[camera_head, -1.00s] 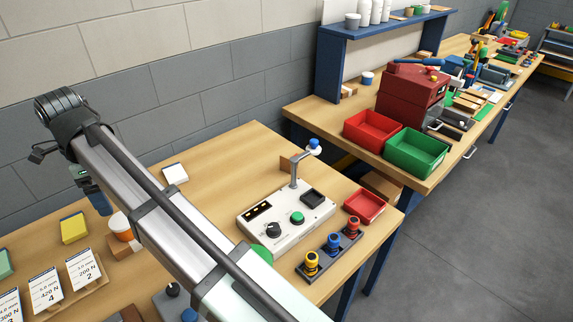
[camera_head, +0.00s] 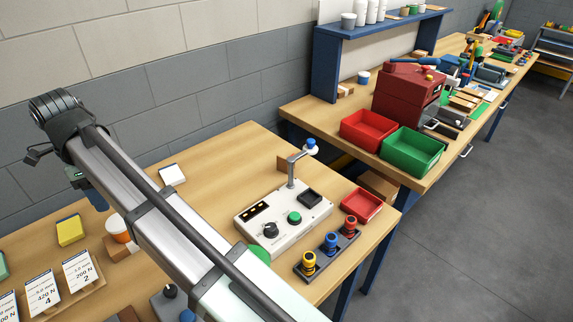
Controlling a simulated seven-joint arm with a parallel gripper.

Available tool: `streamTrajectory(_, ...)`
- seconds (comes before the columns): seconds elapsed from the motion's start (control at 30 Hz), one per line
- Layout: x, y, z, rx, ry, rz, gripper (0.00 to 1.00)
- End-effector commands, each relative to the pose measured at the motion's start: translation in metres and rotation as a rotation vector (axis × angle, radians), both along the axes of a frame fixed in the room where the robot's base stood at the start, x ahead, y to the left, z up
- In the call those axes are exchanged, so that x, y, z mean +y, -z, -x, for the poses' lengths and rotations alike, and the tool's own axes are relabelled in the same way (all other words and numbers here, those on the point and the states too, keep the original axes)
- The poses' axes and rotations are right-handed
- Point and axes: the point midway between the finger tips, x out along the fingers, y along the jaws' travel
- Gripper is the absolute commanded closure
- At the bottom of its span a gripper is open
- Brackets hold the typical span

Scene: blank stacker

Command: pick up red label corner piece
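I cannot make out a red label corner piece in this view. My grey arm link crosses from the bottom middle to the upper left and hides part of the near bench. No gripper fingers can be made out, so whether they are open or shut does not show. Red things that do show are a small shallow red tray (camera_head: 378,209) at the near bench's right edge, a red-topped peg (camera_head: 351,224) in a dark rack beside yellow and blue ones, and a red bin (camera_head: 355,140) on the far bench.
A white control box (camera_head: 247,226) with a green button and a blue-topped post stands on the near bench (camera_head: 225,160). Label cards (camera_head: 78,270) stand at lower left, near a yellow block (camera_head: 70,229). A green bin (camera_head: 414,165) and red machine (camera_head: 400,97) are on the far bench.

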Motion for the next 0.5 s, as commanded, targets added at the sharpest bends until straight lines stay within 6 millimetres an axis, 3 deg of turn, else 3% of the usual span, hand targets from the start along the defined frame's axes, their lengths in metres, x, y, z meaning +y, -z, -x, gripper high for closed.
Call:
streamTrajectory(0.17, 0.0, 0.0, 0.0, 0.0, 0.0, 0.0, 0.63)
streamTrajectory(0.4, -0.001, 0.0, -0.001, 0.0, 0.002, 0.0, 0.63)
streamTrajectory(0.5, -0.007, 0.0, -0.011, 0.0, 0.018, 0.0, 0.63)
